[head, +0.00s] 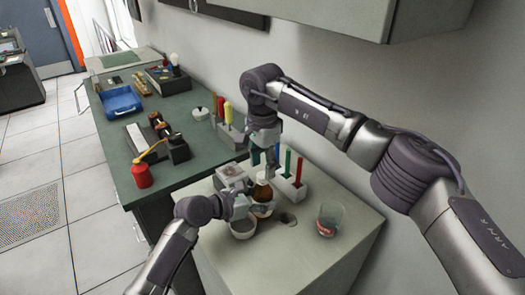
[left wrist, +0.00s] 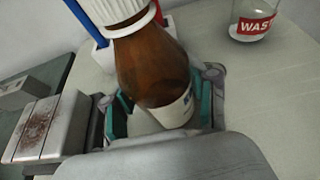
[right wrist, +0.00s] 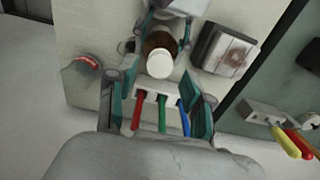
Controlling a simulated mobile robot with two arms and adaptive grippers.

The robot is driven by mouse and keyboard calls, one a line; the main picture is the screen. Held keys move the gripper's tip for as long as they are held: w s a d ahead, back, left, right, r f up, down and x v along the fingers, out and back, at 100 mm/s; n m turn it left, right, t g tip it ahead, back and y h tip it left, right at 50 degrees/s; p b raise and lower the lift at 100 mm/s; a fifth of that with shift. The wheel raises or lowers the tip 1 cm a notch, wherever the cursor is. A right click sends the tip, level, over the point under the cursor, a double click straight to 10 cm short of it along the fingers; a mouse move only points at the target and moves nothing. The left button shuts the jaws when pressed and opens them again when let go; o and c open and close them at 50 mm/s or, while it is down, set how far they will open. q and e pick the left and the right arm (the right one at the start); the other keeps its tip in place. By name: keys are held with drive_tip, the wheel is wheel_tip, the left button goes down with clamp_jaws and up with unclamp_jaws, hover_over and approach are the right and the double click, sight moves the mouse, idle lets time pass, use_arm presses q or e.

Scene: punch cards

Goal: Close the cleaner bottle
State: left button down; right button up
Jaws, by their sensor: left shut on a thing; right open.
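The cleaner bottle is brown with a pale label; it shows in the left wrist view (left wrist: 152,68) and the head view (head: 262,192). A white ribbed cap (left wrist: 122,10) sits on its neck; I cannot tell how tightly. The cap faces the camera in the right wrist view (right wrist: 160,65). My left gripper (head: 252,205) is shut around the bottle's lower body at the counter. My right gripper (head: 268,172) points down close above the bottle. Its fingers are open and apart from the cap in the right wrist view (right wrist: 155,92).
A white holder (head: 290,189) with red, green and blue sticks stands right behind the bottle. A glass with a red label (head: 329,219) is at the right. The counter's front right is clear.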

drive_tip(key=shift+f, duration=1.3)
clamp_jaws()
drive_tip(key=m, duration=2.4)
drive_tip(key=shift+o, duration=0.8)
unclamp_jaws()
